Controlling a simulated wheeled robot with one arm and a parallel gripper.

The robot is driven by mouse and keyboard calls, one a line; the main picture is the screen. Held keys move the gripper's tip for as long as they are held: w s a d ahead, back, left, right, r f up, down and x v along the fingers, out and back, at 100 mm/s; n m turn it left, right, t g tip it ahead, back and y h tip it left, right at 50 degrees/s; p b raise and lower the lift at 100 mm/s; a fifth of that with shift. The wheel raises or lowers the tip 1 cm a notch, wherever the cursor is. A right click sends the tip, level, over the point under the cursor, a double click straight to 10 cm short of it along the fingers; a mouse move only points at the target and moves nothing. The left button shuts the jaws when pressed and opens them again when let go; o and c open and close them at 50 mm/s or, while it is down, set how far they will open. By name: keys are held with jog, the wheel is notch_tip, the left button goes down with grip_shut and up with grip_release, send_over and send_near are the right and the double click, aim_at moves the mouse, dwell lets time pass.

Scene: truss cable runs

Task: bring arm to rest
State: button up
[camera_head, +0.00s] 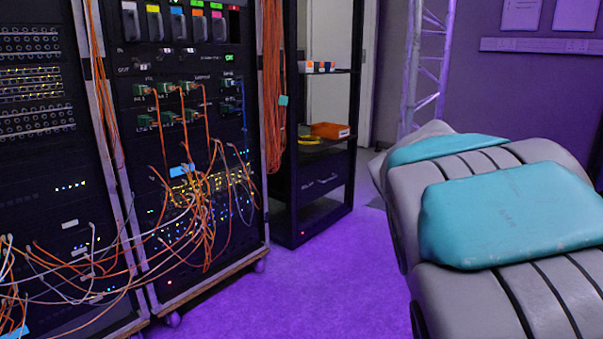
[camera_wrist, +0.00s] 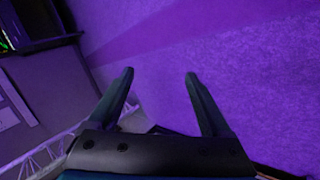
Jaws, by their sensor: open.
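My gripper (camera_wrist: 160,75) is open and empty in the wrist view, its two dark fingers well apart over purple floor. Nothing lies between or touches the fingertips. In the head view my grey arm with teal covers (camera_head: 510,215) fills the right side, and the gripper itself is not seen there.
Rack cabinets (camera_head: 165,120) with tangled orange and white cables (camera_head: 200,200) stand at the left. An open shelf rack (camera_head: 325,145) holds an orange bin (camera_head: 329,130). A metal truss (camera_head: 428,65) stands behind my arm. The purple floor (camera_head: 310,285) between racks and arm is clear.

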jog(key=s+a+f+m+g+y, duration=0.15)
jog(key=s+a+f, duration=0.35)
jog(key=s, duration=0.5)
jog(key=s+a+f+m+g+y, duration=0.1)
jog(key=s+a+f+g+y, duration=0.35)
jog(key=s, duration=0.65)
jog(key=s+a+f+m+y, duration=0.1)
jog(key=s+a+f+m, duration=0.1)
jog(key=s+a+f, duration=0.65)
notch_tip(320, 180, up, 17)
jog(key=s+d+p, duration=0.1)
jog(key=d+p, duration=0.2)
jog(key=p, duration=1.2)
jog(key=shift+s, duration=0.25)
